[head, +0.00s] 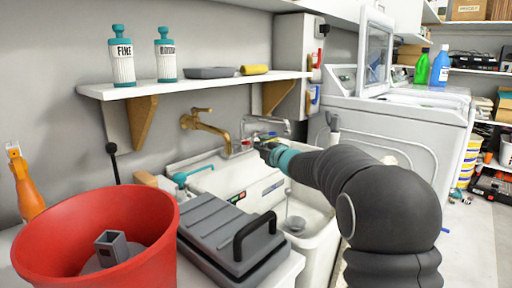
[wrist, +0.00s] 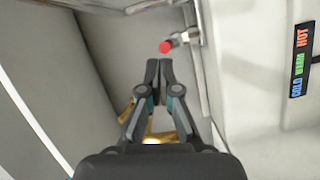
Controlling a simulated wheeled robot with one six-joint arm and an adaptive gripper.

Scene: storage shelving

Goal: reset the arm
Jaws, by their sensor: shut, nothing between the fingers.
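My arm reaches forward from the right in the head view, over the white sink (head: 305,218). My gripper (head: 262,146) is at its far end, in front of the silver faucet (head: 270,125) and near the brass faucet (head: 205,123). In the wrist view my gripper (wrist: 159,64) has its two fingers together, with nothing between them. A red-tipped metal tap handle (wrist: 166,46) lies just beyond the fingertips, apart from them as far as I can tell. Part of the brass faucet (wrist: 150,137) shows behind the fingers.
A red bucket (head: 95,230) and a grey case (head: 228,235) stand in front on the left. A shelf (head: 195,86) with two bottles runs above the faucets. A white washing machine (head: 395,140) stands on the right.

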